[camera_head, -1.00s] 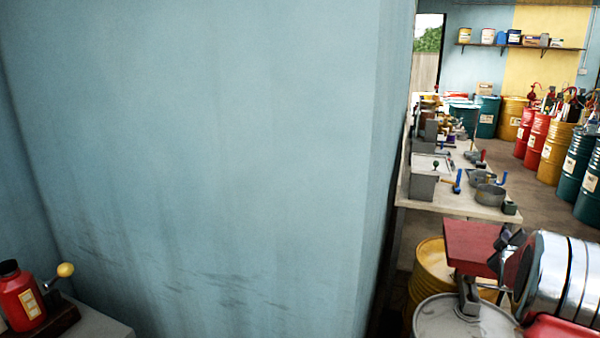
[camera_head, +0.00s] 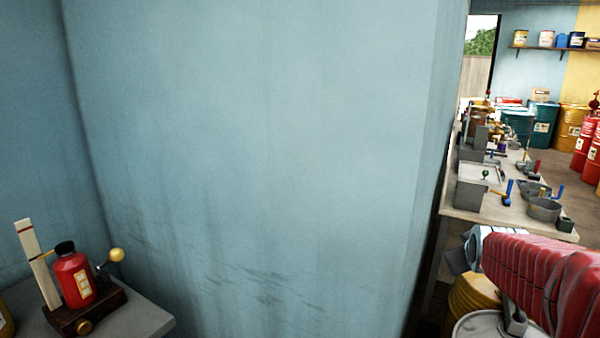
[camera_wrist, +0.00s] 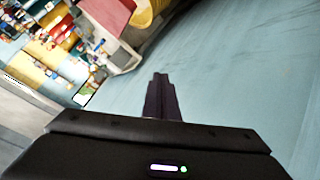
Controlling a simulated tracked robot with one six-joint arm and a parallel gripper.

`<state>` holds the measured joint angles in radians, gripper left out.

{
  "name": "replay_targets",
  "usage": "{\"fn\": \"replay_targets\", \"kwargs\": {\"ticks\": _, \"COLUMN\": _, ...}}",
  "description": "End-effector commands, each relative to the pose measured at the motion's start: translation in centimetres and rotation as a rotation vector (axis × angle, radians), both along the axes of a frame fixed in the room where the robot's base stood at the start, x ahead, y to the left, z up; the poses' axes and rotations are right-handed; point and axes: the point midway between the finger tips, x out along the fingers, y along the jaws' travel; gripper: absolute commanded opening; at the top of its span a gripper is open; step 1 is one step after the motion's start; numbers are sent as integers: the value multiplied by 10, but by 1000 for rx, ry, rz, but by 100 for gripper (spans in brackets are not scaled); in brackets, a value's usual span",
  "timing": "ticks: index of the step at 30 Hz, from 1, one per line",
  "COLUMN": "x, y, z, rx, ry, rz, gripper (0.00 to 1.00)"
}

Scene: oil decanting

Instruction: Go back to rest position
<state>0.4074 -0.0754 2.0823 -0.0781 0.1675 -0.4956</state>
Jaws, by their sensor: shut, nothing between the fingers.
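My gripper (camera_wrist: 162,95) shows in the wrist view. Its dark fingers are together and hold nothing. They point up the picture, against the pale blue wall (camera_wrist: 235,75), and touch nothing that I can see. In the head view my red and silver arm reaches in from the lower right, in front of the wall's right end. The gripper's fingers cannot be made out clearly there.
The blue wall (camera_head: 260,140) fills the middle. At lower left, a red bottle (camera_head: 73,277) stands in a dark holder on a grey bench (camera_head: 148,322). At right are a long workbench (camera_head: 480,206), a yellow drum (camera_head: 475,298) beside my arm, and several far drums.

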Motion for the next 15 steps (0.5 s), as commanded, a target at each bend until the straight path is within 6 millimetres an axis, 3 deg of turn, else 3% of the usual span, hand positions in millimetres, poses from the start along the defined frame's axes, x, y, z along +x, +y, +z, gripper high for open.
{"fn": "replay_targets", "kwargs": {"ticks": 3, "x": -23, "y": 40, "z": 2, "rx": 63, "ry": 26, "rz": 9, "gripper": 0}}
{"fn": "replay_targets", "kwargs": {"ticks": 15, "x": -117, "y": 146, "z": -12, "rx": 267, "ry": 150, "rz": 10, "gripper": 0}}
